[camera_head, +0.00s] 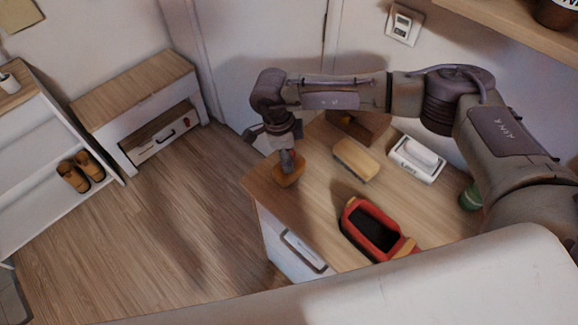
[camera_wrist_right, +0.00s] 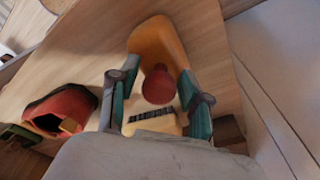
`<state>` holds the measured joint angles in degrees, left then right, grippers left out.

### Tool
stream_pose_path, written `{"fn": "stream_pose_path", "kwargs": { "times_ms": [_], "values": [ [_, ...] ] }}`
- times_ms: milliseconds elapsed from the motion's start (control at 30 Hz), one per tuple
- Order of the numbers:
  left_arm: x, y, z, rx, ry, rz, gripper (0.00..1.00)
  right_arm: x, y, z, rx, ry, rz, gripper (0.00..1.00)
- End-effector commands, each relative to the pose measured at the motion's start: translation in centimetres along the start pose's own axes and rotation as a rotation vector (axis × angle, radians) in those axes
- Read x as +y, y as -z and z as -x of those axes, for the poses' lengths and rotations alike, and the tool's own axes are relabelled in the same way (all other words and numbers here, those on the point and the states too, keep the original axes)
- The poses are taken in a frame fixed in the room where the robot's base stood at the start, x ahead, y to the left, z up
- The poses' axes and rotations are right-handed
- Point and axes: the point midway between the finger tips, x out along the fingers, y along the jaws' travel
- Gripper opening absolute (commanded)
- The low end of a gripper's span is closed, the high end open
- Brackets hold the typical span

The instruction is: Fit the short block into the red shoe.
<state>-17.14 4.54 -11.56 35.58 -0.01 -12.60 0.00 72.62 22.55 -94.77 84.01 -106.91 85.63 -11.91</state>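An orange-brown wooden block (camera_wrist_right: 158,42) with a round red knob (camera_wrist_right: 158,85) is in front of my right gripper in the wrist view. In the head view this block (camera_head: 287,178) is at the near left corner of the wooden cabinet top. My right gripper (camera_head: 288,158) is above it, pointing down. Its fingers (camera_wrist_right: 157,80) are on either side of the knob, with narrow gaps showing. The shoe (camera_wrist_right: 68,98) is also at the left of the wrist view. My left gripper is out of view.
On the cabinet top (camera_head: 320,200) are a pale wooden brush-like block (camera_head: 355,158), a white box (camera_head: 410,170), a brown box (camera_head: 368,130) and a green can (camera_head: 470,197). Bare top lies between block and shoe. A wall shelf (camera_head: 500,35) hangs at the upper right.

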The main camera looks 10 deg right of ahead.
Motion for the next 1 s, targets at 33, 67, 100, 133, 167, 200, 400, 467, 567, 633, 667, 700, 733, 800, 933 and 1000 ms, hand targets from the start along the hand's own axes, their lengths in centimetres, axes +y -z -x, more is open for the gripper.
{"fn": "stream_pose_path", "kwargs": {
  "times_ms": [33, 67, 100, 133, 167, 200, 400, 467, 567, 633, 667, 700, 733, 800, 933, 1000],
  "values": [
    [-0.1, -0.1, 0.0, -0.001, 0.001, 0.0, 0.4, 0.0, 0.0, 0.0, 0.0, 0.0, 0.0, 0.34],
    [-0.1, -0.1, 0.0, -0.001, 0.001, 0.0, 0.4, 0.0, 0.0, 0.0, 0.0, 0.0, 0.0, 0.29],
    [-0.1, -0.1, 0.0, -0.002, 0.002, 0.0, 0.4, 0.0, 0.0, 0.0, 0.0, 0.0, 0.0, 0.23],
    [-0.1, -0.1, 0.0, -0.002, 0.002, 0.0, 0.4, 0.0, 0.0, 0.0, 0.0, 0.0, 0.0, 0.18],
    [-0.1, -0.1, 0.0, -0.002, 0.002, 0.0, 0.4, 0.0, 0.0, 0.0, 0.0, 0.0, 0.0, 0.13],
    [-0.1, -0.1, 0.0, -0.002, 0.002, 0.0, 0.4, 0.0, 0.0, 0.0, 0.0, 0.0, 0.0, 0.06],
    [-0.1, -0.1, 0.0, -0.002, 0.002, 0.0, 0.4, 0.0, 0.0, 0.1, 0.0, 0.0, 0.0, 0.0],
    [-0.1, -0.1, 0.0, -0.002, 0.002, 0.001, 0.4, 0.0, 0.0, 0.1, -0.001, 0.001, 0.0, 0.0],
    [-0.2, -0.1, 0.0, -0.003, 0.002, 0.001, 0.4, 0.0, 0.0, 0.1, -0.001, 0.001, 0.0, 0.0],
    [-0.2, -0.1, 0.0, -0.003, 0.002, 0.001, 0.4, 0.0, 0.0, 0.1, -0.001, 0.001, 0.0, 0.0],
    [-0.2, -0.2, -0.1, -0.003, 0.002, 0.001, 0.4, -0.1, 0.0, 0.2, -0.001, 0.001, 0.0, 0.0],
    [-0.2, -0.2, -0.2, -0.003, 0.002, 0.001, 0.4, -0.1, 0.0, 0.3, -0.001, 0.001, 0.0, 0.0],
    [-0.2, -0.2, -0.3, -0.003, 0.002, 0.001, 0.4, -0.1, 0.0, 0.4, -0.002, 0.002, 0.0, 0.0],
    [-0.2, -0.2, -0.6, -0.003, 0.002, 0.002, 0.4, -0.1, 0.1, 0.8, -0.002, 0.003, -0.001, 0.0],
    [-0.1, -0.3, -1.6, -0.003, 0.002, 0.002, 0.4, -0.2, 0.3, 2.4, -0.002, 0.005, -0.001, 0.0],
    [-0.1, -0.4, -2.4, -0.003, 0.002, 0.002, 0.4, -0.1, 0.5, 3.8, -0.004, 0.006, 0.0, 0.0]
  ]
}}
